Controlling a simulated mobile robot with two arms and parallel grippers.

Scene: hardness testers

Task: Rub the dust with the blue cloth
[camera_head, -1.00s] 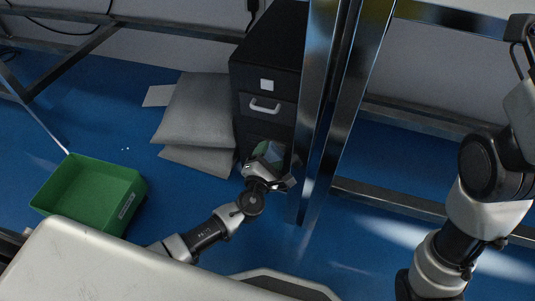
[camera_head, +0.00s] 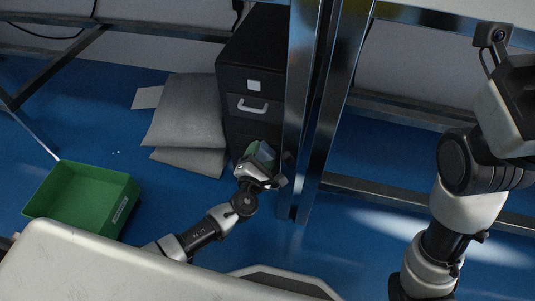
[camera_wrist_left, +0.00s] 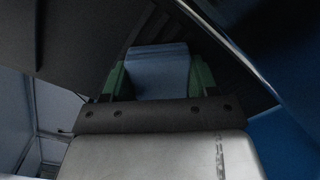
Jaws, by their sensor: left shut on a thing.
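My left gripper (camera_head: 262,154) is low in front of the black cabinet in the head view, beside its lower drawers. In the left wrist view its green fingers (camera_wrist_left: 203,76) are shut on a blue cloth (camera_wrist_left: 158,72), which spans the space between them. In the head view the cloth is a small grey-blue patch, partly hidden by the gripper. Tiny pale specks (camera_head: 116,152) lie on the blue floor left of the grey cushions; I cannot tell whether they are dust. My right arm stands at the right, its gripper out of the picture.
The black cabinet (camera_head: 262,62) stands against a metal post (camera_head: 316,120). Grey cushions (camera_head: 187,112) lie left of it. An open green bin (camera_head: 112,221) sits at the left. A pale worktop edge (camera_head: 60,262) crosses the bottom.

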